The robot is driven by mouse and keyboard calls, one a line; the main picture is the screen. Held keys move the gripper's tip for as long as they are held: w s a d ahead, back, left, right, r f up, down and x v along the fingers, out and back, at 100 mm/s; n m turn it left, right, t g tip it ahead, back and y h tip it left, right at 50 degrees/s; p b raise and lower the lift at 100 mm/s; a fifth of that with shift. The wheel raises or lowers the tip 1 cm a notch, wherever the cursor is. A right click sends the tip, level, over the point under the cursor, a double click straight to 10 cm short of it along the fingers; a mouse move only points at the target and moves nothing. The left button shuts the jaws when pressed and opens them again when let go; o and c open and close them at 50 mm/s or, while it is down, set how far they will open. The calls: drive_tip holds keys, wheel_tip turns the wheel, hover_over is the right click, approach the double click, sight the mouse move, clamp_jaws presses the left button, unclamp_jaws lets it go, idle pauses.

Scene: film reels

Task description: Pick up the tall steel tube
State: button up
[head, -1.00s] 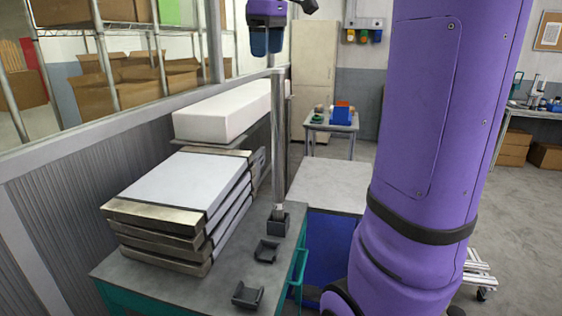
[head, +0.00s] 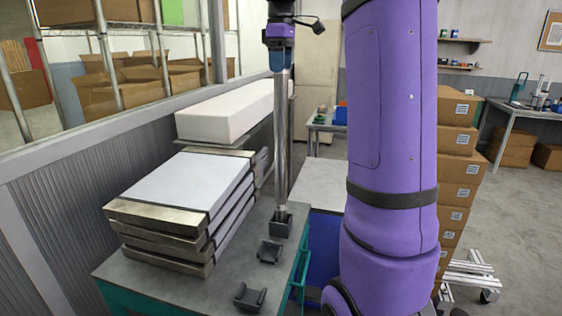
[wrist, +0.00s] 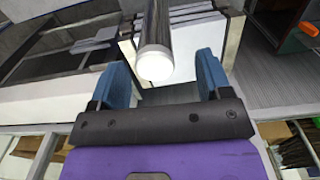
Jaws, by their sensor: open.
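The tall steel tube (head: 281,150) stands upright in a dark socket block (head: 281,224) on the grey bench top. My gripper (head: 280,62) is at the tube's upper end in the head view. In the wrist view the tube's pale round end (wrist: 155,64) shows between and just beyond the two blue fingers of my gripper (wrist: 162,78). The fingers are apart, with a visible gap on each side of the tube. The head view does not show clearly whether the tube's top lies between the fingers.
A stack of metal-edged slabs (head: 180,190) lies left of the tube. A long white block (head: 225,112) rests behind it. Two dark cradles (head: 269,251) sit in front. A stack of cardboard boxes (head: 457,150) stands at the right.

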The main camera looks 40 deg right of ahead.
sight(281, 80)
drive_tip(key=f, duration=0.5)
drive_tip(key=shift+w+d, duration=0.2)
drive_tip(key=shift+c, duration=0.2)
drive_tip(key=shift+r, duration=0.1)
clamp_jaws()
